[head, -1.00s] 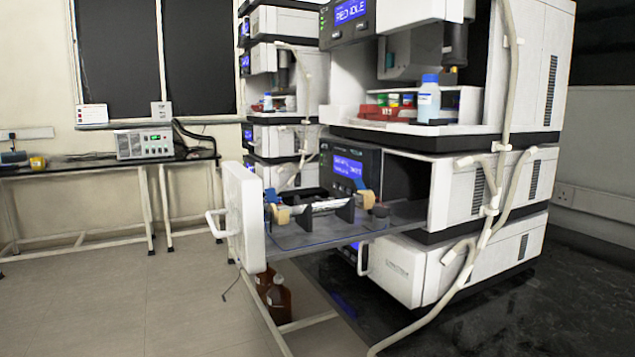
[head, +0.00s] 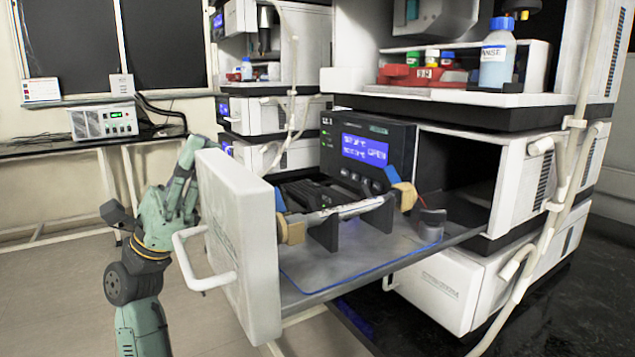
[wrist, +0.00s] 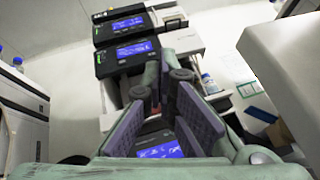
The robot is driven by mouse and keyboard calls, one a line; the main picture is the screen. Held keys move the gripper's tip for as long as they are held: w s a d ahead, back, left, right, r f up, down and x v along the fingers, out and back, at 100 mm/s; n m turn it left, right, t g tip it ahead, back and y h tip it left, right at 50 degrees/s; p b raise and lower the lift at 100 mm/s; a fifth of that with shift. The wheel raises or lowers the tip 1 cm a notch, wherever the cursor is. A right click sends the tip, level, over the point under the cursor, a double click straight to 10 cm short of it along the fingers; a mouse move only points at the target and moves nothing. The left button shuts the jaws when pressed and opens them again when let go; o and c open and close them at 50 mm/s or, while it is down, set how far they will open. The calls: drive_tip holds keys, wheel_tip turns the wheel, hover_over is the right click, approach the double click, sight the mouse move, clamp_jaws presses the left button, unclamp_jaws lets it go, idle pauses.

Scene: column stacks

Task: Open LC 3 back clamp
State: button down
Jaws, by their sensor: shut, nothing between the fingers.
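An open drawer (head: 345,268) juts from the near instrument stack. A silver column (head: 342,208) lies across it on two dark upright brackets, the front one (head: 323,231) and the back one (head: 379,214). Tan blocks sit at the column's ends, one at the front (head: 292,230) and one at the back (head: 405,196). My gripper (wrist: 165,82) is shut and empty in the wrist view, with purple-padded fingers.
The drawer's white front panel (head: 240,250) with its handle stands between my arm and the column. A blue-capped bottle (head: 496,54) stands on the shelf above. White tubing (head: 560,190) runs down the stack's right side. A second stack (head: 250,130) stands behind.

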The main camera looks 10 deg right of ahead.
sight(397, 187)
drive_tip(key=w+d+f+m+g+y, duration=0.2)
drive_tip(key=w+d+f+m+y, duration=0.1)
drive_tip(key=d+f, duration=0.5)
drive_tip(key=w+d+f+m+g+y, duration=0.2)
drive_tip(key=w+d+f+m+y, duration=0.15)
drive_tip(key=d+f, duration=0.4)
drive_tip(key=s+a+r+p+x, duration=0.1)
drive_tip(key=p+x, duration=0.3)
drive_tip(key=x, duration=1)
drive_tip(key=shift+s+r, duration=0.3)
drive_tip(key=shift+r, duration=0.45)
drive_tip(key=shift+s+m+g+b, duration=0.15)
drive_tip(key=shift+m+g+b, duration=0.15)
drive_tip(key=shift+m+b, duration=0.2)
drive_tip(key=shift+r+y, duration=0.1)
drive_tip(key=shift+y, duration=0.15)
